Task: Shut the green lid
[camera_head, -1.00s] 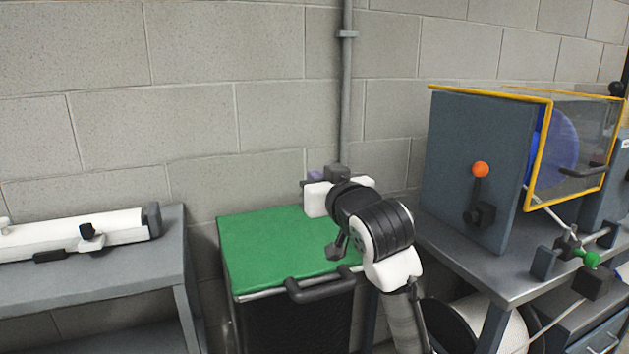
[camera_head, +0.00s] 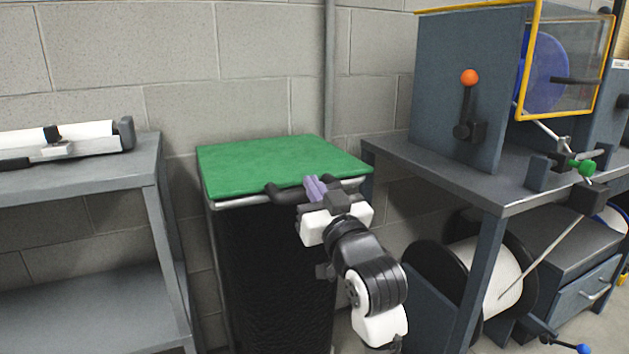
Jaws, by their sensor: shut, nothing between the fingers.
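The green lid (camera_head: 270,163) lies flat on top of a tall black bin (camera_head: 268,280) against the block wall. It looks closed down along the bin's rim. A black handle (camera_head: 284,195) sits on the lid's front edge, its right part close behind my gripper. My gripper (camera_head: 314,187) is at the front edge of the lid, beside the handle, with its purple fingers together and nothing seen between them. I cannot tell whether the fingers touch the handle or the lid.
A grey shelf (camera_head: 80,175) bearing a white roller stands at the left. At the right, a grey bench (camera_head: 455,185) carries a machine panel with an orange-knobbed lever (camera_head: 468,95) and a yellow-framed guard (camera_head: 565,60). A white spool (camera_head: 490,265) sits below the bench.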

